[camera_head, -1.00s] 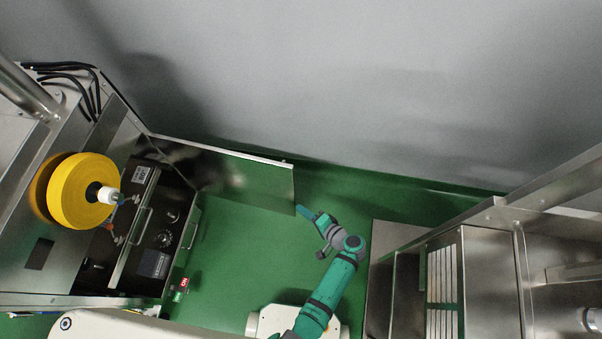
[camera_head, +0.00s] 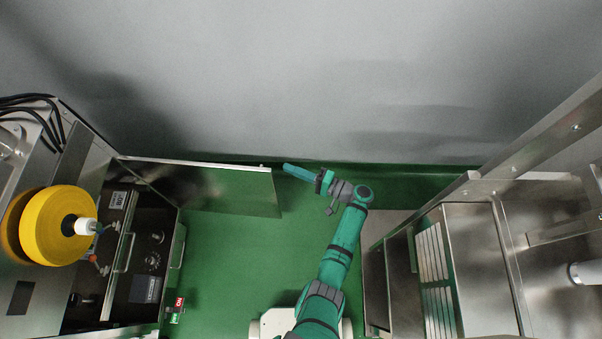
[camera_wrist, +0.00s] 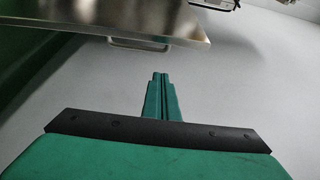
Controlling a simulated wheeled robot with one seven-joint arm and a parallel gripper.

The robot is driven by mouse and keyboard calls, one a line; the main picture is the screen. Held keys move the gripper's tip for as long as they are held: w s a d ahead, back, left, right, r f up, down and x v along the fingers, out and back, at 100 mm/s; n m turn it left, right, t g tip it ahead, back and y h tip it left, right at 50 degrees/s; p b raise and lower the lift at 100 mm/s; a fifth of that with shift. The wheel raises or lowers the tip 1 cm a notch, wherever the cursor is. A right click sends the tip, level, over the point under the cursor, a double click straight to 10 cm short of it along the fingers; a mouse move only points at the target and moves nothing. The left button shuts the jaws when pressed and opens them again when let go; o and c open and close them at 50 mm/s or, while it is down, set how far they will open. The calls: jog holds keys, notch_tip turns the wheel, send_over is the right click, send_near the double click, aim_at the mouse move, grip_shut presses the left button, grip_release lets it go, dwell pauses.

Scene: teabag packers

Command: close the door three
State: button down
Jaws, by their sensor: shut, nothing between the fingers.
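The metal door (camera_head: 225,188) stands wide open in the head view, reaching right from the cabinet (camera_head: 125,260) on the left. Its far edge lies close to the grey wall. My gripper (camera_head: 286,167) is shut and empty, its tip just beyond the door's free right end, near the wall. In the wrist view the closed green fingers (camera_wrist: 160,76) point toward the door panel (camera_wrist: 120,22), which crosses the top with a bar handle (camera_wrist: 138,44) below its edge. A gap shows between fingertips and door in that view.
A yellow reel (camera_head: 58,226) sits on the left machine. Metal equipment (camera_head: 485,235) with a frame stands at the right. The grey wall (camera_head: 300,80) is close behind my gripper. Green floor (camera_head: 235,250) is clear between the machines.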

jog(key=shift+s+a, duration=0.4)
jog(key=shift+a, duration=0.3)
jog(key=shift+s+a, duration=0.35)
jog(key=shift+a, duration=0.3)
jog(key=shift+s+a, duration=0.4)
jog(key=shift+a, duration=0.3)
jog(key=shift+s, duration=0.15)
